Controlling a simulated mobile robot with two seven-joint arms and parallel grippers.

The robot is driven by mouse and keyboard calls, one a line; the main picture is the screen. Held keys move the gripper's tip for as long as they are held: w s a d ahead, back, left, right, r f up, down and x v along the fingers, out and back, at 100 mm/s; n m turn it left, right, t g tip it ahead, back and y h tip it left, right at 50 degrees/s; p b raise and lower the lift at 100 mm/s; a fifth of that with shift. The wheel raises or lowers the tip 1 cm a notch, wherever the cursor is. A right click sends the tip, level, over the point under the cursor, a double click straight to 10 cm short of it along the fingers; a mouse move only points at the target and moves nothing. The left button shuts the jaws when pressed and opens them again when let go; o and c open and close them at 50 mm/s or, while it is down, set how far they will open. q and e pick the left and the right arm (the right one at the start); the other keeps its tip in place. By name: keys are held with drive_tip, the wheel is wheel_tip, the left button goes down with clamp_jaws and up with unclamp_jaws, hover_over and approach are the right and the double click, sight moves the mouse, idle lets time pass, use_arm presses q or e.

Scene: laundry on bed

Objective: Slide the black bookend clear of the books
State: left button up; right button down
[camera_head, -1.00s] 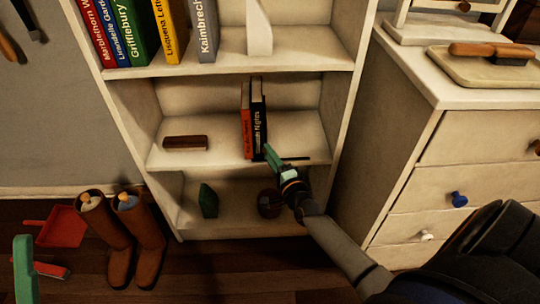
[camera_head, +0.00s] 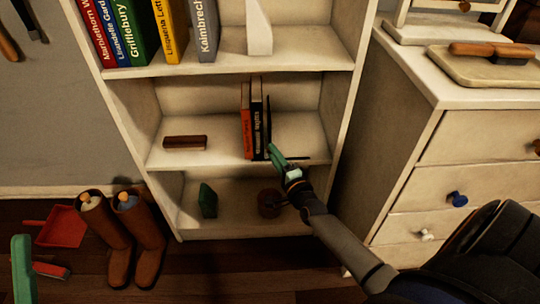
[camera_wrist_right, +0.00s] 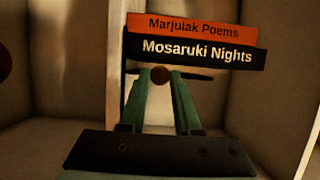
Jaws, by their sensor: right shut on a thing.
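The black bookend (camera_head: 268,122) stands upright as a thin plate just right of the books on the middle shelf, with a narrow gap beside the black book (camera_head: 257,125). The orange book (camera_head: 246,125) stands left of the black one; both stay upright. My right gripper (camera_head: 275,154) is at the bookend. In the right wrist view the fingers (camera_wrist_right: 161,76) are closed around a small brown knob in front of the bookend's dark edge (camera_wrist_right: 222,74), below the two book spines. Of my left gripper, only a green part (camera_head: 22,270) shows at the lower left.
A brown block (camera_head: 185,142) lies left on the same shelf. The lower shelf holds a green object (camera_head: 208,200) and a brown round one (camera_head: 269,203). The bookcase's right side wall (camera_head: 341,95) bounds the free room right of the bookend.

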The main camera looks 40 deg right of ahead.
drive_tip(key=s+d, duration=0.1)
drive_tip(key=d, duration=0.2)
drive_tip(key=s+d+b, duration=0.1)
drive_tip(key=s+d, duration=0.1)
drive_tip(key=d, duration=0.1)
drive_tip(key=s+d, duration=0.2)
drive_tip(key=d, duration=0.1)
drive_tip(key=shift+s, duration=0.25)
drive_tip(key=shift+d, duration=0.1)
drive_tip(key=c, duration=0.6)
unclamp_jaws()
drive_tip(key=shift+s, duration=0.1)
drive_tip(key=s+p, duration=0.1)
drive_tip(key=s, duration=0.3)
drive_tip(key=s+a+p, duration=0.1)
drive_tip(key=s, duration=0.3)
drive_tip(key=s+a+p, duration=0.1)
drive_tip(key=s, duration=0.3)
drive_tip(key=shift+s, duration=0.15)
